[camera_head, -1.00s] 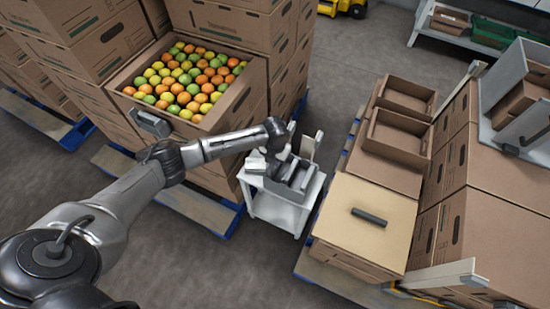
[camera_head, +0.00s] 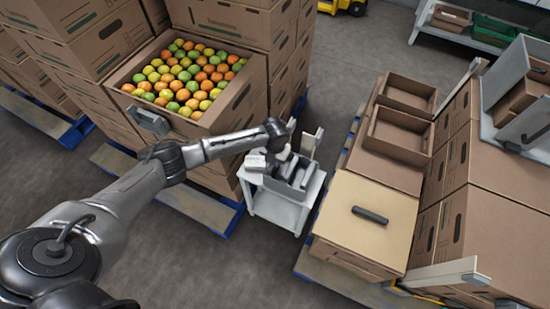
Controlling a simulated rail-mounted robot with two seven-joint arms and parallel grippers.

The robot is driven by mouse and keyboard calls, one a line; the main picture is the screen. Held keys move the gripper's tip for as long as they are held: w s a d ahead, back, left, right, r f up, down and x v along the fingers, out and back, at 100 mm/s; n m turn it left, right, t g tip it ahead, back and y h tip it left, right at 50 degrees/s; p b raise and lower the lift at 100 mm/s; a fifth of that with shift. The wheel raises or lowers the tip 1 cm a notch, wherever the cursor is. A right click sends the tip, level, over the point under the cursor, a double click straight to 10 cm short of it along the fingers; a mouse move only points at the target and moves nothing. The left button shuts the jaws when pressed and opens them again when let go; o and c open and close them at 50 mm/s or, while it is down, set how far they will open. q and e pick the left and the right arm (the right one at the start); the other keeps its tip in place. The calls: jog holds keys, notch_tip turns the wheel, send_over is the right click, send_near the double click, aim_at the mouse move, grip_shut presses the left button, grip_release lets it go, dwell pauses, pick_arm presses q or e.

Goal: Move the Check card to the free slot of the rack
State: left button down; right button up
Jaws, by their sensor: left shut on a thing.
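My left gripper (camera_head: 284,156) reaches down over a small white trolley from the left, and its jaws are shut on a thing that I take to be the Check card. The arm and the small scale hide most of it, and no lettering can be read. The grey rack (camera_head: 294,182) stands on the trolley top, just below my gripper. Dark upright dividers show in it; I cannot tell which slot is free. A pale upright piece (camera_head: 308,145) stands just right of the gripper. My right gripper is not in view.
The white trolley (camera_head: 280,212) stands between a stack of cartons with an open fruit box (camera_head: 245,97) on the left and a pallet of boxes (camera_head: 365,228) on the right. A pale box (camera_head: 255,163) sits at the trolley's left. Grey floor is clear in front.

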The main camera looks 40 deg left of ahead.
pick_arm(q)
jog(key=shift+f, duration=0.15)
jog(key=c, duration=1.4)
grip_release()
jog(key=o, duration=0.4)
notch_tip(320, 180, up, 4)
jog(key=p, duration=0.4)
notch_tip(320, 180, up, 4)
jog(key=p, duration=0.4)
